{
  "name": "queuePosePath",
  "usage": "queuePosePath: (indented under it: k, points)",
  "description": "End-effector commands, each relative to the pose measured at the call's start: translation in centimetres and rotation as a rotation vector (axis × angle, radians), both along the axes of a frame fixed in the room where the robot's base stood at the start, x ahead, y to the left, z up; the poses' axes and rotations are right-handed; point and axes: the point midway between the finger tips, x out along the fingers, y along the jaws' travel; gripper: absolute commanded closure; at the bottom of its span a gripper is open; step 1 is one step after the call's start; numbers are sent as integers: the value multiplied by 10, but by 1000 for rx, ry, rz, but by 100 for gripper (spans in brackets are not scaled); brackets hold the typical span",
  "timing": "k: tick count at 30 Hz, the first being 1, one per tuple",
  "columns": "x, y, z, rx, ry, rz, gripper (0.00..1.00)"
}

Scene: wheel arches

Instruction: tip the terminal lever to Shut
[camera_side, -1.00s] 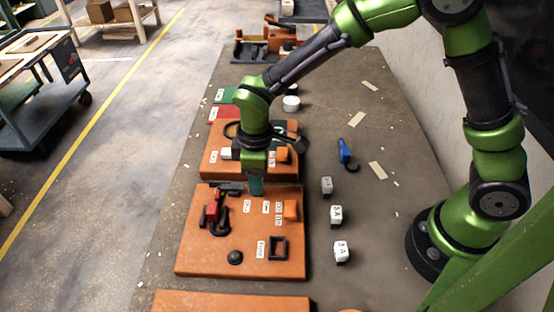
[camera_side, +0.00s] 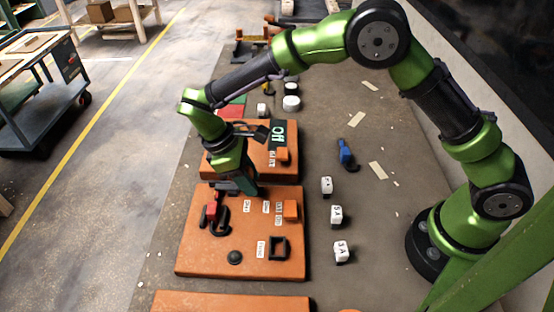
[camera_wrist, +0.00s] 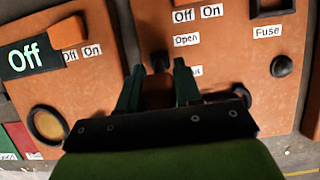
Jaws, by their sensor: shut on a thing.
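The orange terminal board (camera_side: 200,255) lies flat on the bench. My gripper (camera_side: 243,190) is tilted low over its far edge and hides the terminal lever in the side view. In the wrist view my gripper's fingers (camera_wrist: 158,82) are closed about a dark part, which appears to be the terminal lever (camera_wrist: 160,62); its outline is mostly hidden. The Open label (camera_wrist: 186,40) is beside the fingers. A second label (camera_wrist: 195,71) below it is partly covered, with only its end readable. I cannot tell the lever's exact angle.
A red part with a black hook (camera_side: 221,222) stands left on the board. An orange switch (camera_side: 290,210), black fuse frame (camera_side: 279,248) and black dome (camera_side: 235,257) are also there. A rear board's display (camera_side: 278,133) reads Off. White blocks (camera_side: 336,215) and a blue tool (camera_side: 345,152) lie right.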

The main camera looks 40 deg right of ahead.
Motion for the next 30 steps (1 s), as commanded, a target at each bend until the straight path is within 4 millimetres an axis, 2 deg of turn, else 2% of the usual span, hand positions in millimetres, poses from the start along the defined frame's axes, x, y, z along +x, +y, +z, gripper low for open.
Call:
queuePosePath:
  k: [6, 7, 10, 22, 26, 30]
  points:
    - [1, 0, 0, 0, -3, 1, 100]
    - [1, 0, 0, 0, -3, 1, 61]
    - [1, 0, 0, 1, -2, 0, 46]
    - [2, 2, 6, 1, -3, -1, 45]
    - [8, 8, 24, 2, -5, 1, 45]
    - [17, 16, 54, 3, -8, 0, 45]
